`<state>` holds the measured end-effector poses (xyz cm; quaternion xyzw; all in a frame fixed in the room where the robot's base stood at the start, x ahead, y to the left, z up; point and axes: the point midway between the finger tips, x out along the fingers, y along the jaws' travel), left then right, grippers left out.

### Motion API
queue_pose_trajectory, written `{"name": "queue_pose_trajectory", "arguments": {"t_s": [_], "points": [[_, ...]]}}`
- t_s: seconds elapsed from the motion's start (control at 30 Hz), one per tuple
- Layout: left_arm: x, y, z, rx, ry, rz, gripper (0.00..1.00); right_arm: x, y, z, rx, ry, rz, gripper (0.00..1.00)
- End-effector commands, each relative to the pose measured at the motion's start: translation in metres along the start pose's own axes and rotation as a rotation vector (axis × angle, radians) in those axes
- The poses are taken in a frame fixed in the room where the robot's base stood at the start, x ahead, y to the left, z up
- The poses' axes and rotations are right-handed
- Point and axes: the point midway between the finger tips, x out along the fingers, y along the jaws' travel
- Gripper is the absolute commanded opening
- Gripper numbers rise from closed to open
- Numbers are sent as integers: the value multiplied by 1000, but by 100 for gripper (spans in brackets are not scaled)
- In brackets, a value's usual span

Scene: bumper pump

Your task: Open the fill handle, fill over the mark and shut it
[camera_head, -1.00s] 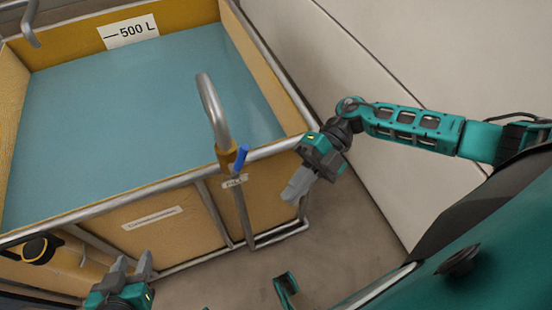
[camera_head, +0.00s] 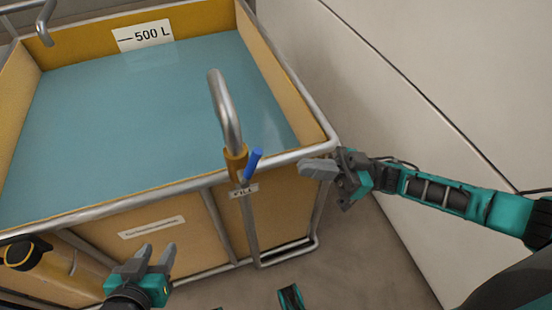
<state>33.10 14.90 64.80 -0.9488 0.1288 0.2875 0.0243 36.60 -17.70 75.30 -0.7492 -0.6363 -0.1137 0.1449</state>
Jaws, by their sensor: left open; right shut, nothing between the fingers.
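The fill handle (camera_head: 253,164) is a small blue lever on a brass valve (camera_head: 236,166) at the tank's front rim, tilted up to the right. A grey curved spout (camera_head: 226,108) rises from the valve over the tank; no stream shows at its mouth. A FILL label (camera_head: 244,191) is just below. My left gripper (camera_head: 158,250) is open and empty before the tank's front.
A grey metal rail (camera_head: 190,184) frames the tank. A yellow cylinder with a black cap (camera_head: 27,252) is at lower left. Another grey pipe (camera_head: 45,22) is at upper left. A pale wall (camera_head: 420,70) stands to the right, with bare floor between.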

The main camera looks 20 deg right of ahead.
Motion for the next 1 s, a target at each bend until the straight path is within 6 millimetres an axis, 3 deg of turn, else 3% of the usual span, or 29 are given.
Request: {"name": "queue_pose_trajectory", "arguments": {"t_s": [0.2, 0.4, 1.0], "points": [[-3, 0, -1, -1, -6, 0, 43, 46, 0, -1, -2, 3, -3, 0], [-3, 0, -1, -3, -6, -1, 43, 69, 0, 0, -1, -1, -2, 0], [-7, 1, -8, -10, -6, -2, 43, 85, -1, -5, -2, -1, -1, 0]]}}
